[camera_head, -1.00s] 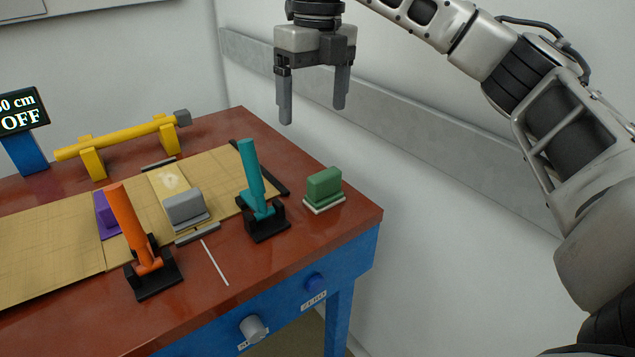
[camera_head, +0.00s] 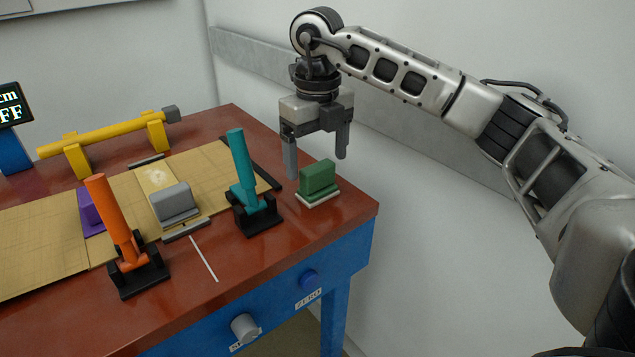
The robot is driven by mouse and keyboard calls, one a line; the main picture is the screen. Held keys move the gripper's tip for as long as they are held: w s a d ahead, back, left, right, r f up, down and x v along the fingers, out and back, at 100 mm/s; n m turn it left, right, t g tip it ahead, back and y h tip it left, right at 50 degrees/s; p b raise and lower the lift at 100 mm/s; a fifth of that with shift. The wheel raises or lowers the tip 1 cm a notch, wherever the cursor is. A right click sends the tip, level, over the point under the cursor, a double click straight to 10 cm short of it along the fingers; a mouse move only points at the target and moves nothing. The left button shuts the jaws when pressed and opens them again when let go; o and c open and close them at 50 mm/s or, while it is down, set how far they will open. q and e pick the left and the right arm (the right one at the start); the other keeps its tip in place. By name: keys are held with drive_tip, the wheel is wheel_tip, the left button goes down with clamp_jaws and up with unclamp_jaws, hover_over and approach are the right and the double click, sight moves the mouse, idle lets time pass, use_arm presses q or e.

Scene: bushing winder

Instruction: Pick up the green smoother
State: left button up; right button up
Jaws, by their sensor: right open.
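The green smoother (camera_head: 320,179) is a small green block on a pale base. It stands on the red-brown table top near the right edge, right of the teal-handled tool. My right gripper (camera_head: 317,168) is open and empty, pointing down. Its fingers hang just above and behind the smoother, one to each side of it in the picture. I cannot tell whether a finger touches it. My left gripper is not in view.
The teal handle (camera_head: 240,165) stands tilted in a black holder close left of the smoother. An orange handle (camera_head: 112,215), a grey block (camera_head: 174,202), a purple block (camera_head: 90,211) and a yellow roller (camera_head: 100,137) are farther left. A wall is behind.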

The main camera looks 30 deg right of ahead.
sight(318, 181)
drive_tip(key=shift+f, duration=1.3)
drive_tip(key=c, duration=1.2)
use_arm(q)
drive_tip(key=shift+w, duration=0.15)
use_arm(e)
drive_tip(key=shift+o, duration=0.2)
